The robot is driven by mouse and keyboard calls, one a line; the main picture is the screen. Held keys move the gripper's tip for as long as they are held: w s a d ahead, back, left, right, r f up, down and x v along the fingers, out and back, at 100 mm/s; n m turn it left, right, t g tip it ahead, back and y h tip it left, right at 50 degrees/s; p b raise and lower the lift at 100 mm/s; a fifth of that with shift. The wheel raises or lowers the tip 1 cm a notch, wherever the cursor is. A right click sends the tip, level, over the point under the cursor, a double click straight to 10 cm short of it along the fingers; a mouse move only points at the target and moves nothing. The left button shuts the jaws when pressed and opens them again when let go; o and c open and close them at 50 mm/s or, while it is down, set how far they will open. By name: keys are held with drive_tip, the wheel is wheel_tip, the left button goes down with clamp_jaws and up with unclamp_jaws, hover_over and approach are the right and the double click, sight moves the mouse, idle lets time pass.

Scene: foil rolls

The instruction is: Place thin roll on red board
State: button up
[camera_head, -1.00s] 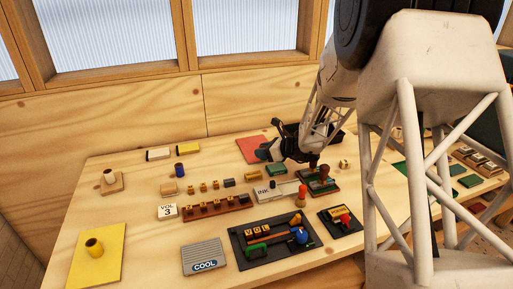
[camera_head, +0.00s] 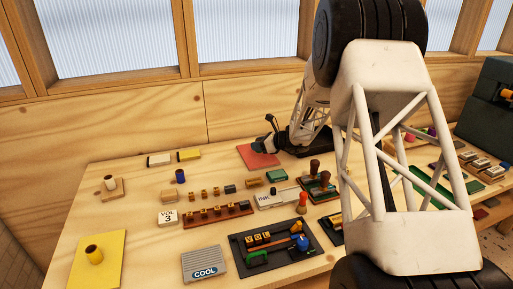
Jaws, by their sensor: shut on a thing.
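The red board (camera_head: 259,156) lies flat at the back of the table, partly covered by my gripper. My gripper (camera_head: 262,146) is low over the back part of the board, tilted, with its tips toward the left. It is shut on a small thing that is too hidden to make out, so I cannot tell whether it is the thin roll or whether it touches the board. Other rolls stand upright: a golden one (camera_head: 94,253) on a yellow board (camera_head: 88,275), a pale one (camera_head: 110,182) on a small wooden board, and a blue one (camera_head: 180,176).
A green block (camera_head: 277,176), an ink pad (camera_head: 276,198) and a stamp rack (camera_head: 320,190) stand in front of the red board. A row of type blocks (camera_head: 216,213) and a dark tray (camera_head: 270,245) lie nearer.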

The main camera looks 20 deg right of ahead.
drive_tip(key=shift+w+d+f, duration=0.1)
drive_tip(key=shift+w+d, duration=0.05)
drive_tip(key=shift+w, duration=0.95)
drive_tip(key=shift+w+d+f, duration=0.1)
drive_tip(key=shift+w+d, duration=0.05)
drive_tip(key=shift+w, duration=0.95)
drive_tip(key=shift+f, duration=0.1)
drive_tip(key=shift+f, duration=1.65)
drive_tip(key=shift+f, duration=0.15)
drive_tip(key=o, duration=0.9)
drive_tip(key=shift+d+r, duration=0.1)
drive_tip(key=shift+r, duration=0.1)
drive_tip(key=v, duration=1.2)
